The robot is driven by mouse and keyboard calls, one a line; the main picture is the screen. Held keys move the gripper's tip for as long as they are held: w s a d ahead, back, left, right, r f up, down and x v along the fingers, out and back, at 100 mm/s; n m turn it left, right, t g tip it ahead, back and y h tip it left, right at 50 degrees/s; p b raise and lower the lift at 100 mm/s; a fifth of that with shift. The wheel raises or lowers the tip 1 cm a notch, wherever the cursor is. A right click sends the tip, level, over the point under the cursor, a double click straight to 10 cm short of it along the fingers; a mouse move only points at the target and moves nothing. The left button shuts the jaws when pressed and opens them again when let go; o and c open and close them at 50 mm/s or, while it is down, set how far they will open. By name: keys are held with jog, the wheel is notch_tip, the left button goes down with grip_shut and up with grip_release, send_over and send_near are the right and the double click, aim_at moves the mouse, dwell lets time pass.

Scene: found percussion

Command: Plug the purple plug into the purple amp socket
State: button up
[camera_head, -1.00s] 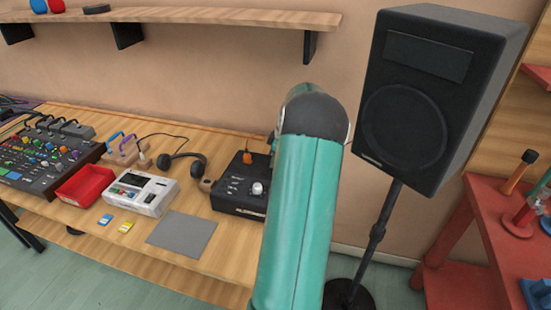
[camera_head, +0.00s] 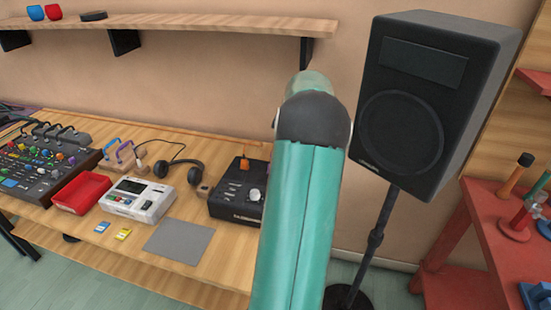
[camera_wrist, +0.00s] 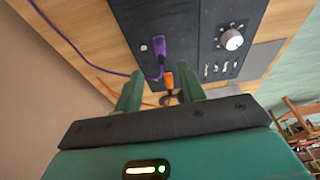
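The purple plug (camera_wrist: 160,48) stands on the dark amp (camera_wrist: 187,25) in the wrist view, its purple cable curving off to the upper left. It covers its socket, and I cannot tell how deep it sits. My gripper (camera_wrist: 161,73) is open, its two green fingers apart and clear of the purple plug. An orange plug (camera_wrist: 169,81) shows between the fingers, below the purple one. In the head view the amp (camera_head: 222,205) is partly behind my arm, with the orange plug (camera_head: 244,164) in view. The purple plug and gripper are hidden there.
A black speaker (camera_head: 405,115) on a stand is right of my arm. A shelf (camera_head: 200,22) hangs above the bench. Left of the amp are headphones (camera_head: 180,163), a white device (camera_head: 138,198), a red tray (camera_head: 82,192) and a mixer (camera_head: 40,165). A grey mat (camera_head: 178,242) lies in front.

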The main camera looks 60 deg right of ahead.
jog(key=shift+v, duration=2.3)
jog(key=w+a+r+h, duration=0.1)
jog(key=w+a+r, duration=0.3)
jog(key=a, duration=0.6)
jog(key=w+a+r, duration=0.2)
jog(key=w+a, duration=0.4)
jog(key=a, duration=0.3)
jog(key=w+a+r+h, duration=0.1)
jog(key=w+a+r, duration=0.3)
jog(key=a, duration=0.6)
jog(key=s+a+m, duration=0.1)
jog(key=s+a, duration=0.1)
jog(key=a, duration=1.6)
jog(key=s+a+f+t+y, duration=0.1)
jog(key=s+a+f, duration=0.3)
jog(key=s+a, duration=0.4)
jog(key=a+t, duration=0.1)
jog(key=a, duration=0.2)
jog(key=shift+f+m, duration=0.15)
jog(key=shift+m, duration=0.25)
